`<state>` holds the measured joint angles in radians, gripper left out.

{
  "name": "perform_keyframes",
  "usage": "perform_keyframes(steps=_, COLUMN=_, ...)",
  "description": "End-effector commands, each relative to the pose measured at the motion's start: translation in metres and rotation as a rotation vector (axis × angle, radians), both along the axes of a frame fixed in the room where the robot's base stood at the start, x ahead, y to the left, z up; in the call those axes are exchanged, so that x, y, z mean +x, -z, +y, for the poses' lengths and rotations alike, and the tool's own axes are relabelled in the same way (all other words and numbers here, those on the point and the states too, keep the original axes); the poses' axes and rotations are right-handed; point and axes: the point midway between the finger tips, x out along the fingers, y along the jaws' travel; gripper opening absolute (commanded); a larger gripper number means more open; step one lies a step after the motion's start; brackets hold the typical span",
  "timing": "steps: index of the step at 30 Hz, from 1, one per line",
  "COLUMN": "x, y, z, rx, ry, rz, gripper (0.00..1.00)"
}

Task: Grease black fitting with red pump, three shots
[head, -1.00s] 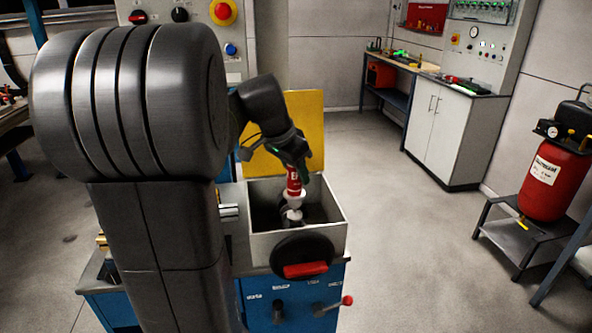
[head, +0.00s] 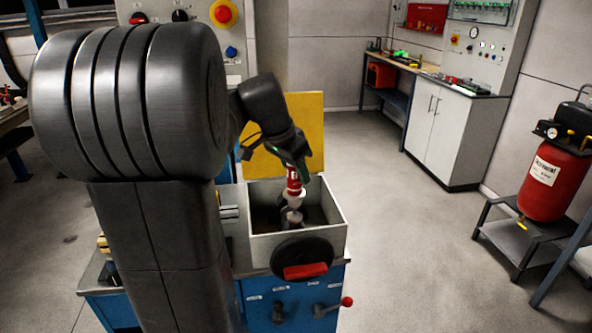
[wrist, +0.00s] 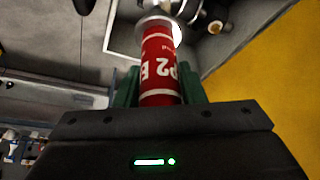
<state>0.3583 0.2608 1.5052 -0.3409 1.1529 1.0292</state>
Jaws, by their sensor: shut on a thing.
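My gripper (head: 294,172) is shut on the red pump (head: 294,186), a red cylinder with white lettering and a pale collar at its lower end. In the wrist view the red pump (wrist: 159,68) sits between green fingers, its collar pointing away from the gripper. The pump hangs tilted over an open grey box (head: 338,212), with its lower end at the box opening, just above pale and dark parts inside. I cannot tell whether it touches them. A black fitting cannot be made out clearly inside the box.
A yellow lid (head: 305,120) stands open behind the box. A black disc with a red handle (head: 305,271) and a red-knobbed lever (head: 346,301) are on the front. A red tank (head: 556,180) stands at right. The floor between is clear.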

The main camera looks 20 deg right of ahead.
Motion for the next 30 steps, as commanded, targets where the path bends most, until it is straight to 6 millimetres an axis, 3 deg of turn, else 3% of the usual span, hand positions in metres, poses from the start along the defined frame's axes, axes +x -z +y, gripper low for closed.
perform_keyframes(steps=15, x=0.000, y=0.013, z=0.000, rx=0.001, ry=0.001, rz=0.002, gripper=0.07)
perform_keyframes(steps=30, x=0.000, y=-0.001, z=0.000, rx=0.002, ry=0.001, rz=0.003, gripper=0.07)
